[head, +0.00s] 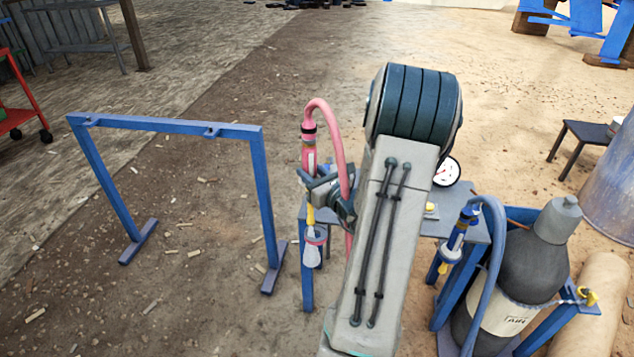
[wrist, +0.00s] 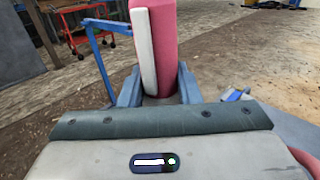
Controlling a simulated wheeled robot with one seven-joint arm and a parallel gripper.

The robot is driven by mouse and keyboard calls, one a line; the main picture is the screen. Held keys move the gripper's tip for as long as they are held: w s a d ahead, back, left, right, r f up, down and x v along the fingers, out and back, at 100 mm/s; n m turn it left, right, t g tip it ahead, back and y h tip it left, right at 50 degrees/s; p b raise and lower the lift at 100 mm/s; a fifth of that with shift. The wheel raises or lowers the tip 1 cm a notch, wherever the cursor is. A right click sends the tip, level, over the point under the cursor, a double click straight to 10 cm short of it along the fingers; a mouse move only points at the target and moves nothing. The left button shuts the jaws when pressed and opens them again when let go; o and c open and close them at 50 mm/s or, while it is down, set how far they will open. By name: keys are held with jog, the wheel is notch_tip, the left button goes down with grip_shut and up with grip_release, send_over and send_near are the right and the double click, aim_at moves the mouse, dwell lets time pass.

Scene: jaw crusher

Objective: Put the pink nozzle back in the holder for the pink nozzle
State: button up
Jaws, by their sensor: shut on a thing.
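The pink nozzle (head: 310,155) hangs upright in the head view, with a pink hose looping from its top and a yellow part and pale bell-shaped tip at its lower end. My gripper (head: 318,182) is shut on its body and holds it above the ground. The wrist view shows the pink and white body (wrist: 165,50) upright between my two fingers (wrist: 160,88). A blue frame (head: 170,125) stands to the left of the nozzle, with two small brackets on its top bar. I cannot tell which bracket is the pink nozzle's holder. My arm hides part of the hose.
A blue nozzle (head: 457,235) with a blue hose is at the right, beside a dark gas cylinder (head: 537,262). The ground between frame and nozzle is clear except for small debris.

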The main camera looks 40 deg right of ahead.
jog(key=shift+s+d+r+h, duration=0.2)
jog(key=shift+s+d+h, duration=0.15)
jog(key=shift+d, duration=0.3)
jog(key=shift+s+f, duration=0.1)
notch_tip(320, 180, down, 20)
jog(key=b, duration=1.8)
jog(key=shift+f, duration=0.2)
jog(key=o, duration=1.2)
jog(key=shift+s, duration=0.15)
jog(key=s, duration=0.4)
jog(key=s+p, duration=0.1)
jog(key=s, duration=0.4)
jog(key=s+a+p, duration=0.1)
jog(key=s, duration=0.3)
jog(key=shift+s+a, duration=0.1)
jog(key=shift+s, duration=0.2)
